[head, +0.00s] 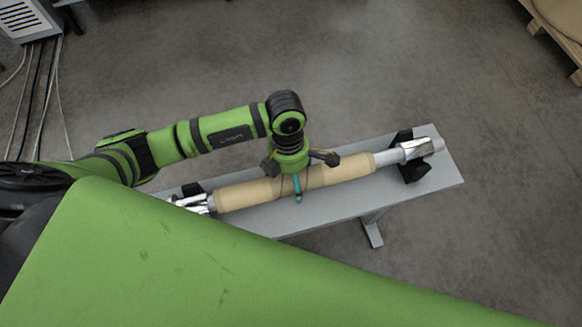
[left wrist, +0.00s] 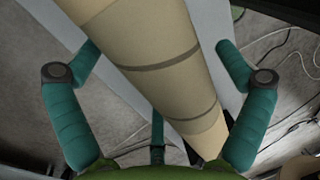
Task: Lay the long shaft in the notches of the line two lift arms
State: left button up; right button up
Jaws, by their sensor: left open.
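The long shaft lies across a bench in the head view. Its bright metal ends (head: 418,149) show at both sides, and a tan sleeve or core (head: 345,169) with dark bands covers its middle. My left gripper (head: 297,186) is over the middle of the tan part. In the left wrist view the teal fingers of my left gripper (left wrist: 158,58) are spread wide, one on each side of the tan core (left wrist: 165,50). I cannot tell whether they touch it. The line two lift arms and my right gripper are not in view.
The narrow grey bench (head: 447,178) stands on the concrete floor, with black supports (head: 413,170) near the shaft's ends. A grey cabinet (head: 28,18) with cables is at the upper left, and a wooden pallet (head: 555,40) at the upper right. Open floor lies behind the bench.

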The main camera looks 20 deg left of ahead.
pick_arm(q)
jog(key=shift+c, duration=0.4)
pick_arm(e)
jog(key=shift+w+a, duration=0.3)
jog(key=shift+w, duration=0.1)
pick_arm(q)
jog(key=c, duration=1.6)
jog(key=o, duration=0.6)
jog(key=c, duration=0.6)
jog(key=shift+o, duration=0.2)
jog(key=shift+r, duration=0.1)
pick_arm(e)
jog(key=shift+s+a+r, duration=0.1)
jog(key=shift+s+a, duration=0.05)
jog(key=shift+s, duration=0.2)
pick_arm(q)
jog(key=shift+r, duration=0.1)
jog(key=shift+w+r+p, duration=0.1)
jog(key=shift+r+p, duration=0.35)
jog(key=shift+p, duration=0.05)
jog(key=shift+r+p, duration=1.4)
jog(key=shift+r, duration=0.55)
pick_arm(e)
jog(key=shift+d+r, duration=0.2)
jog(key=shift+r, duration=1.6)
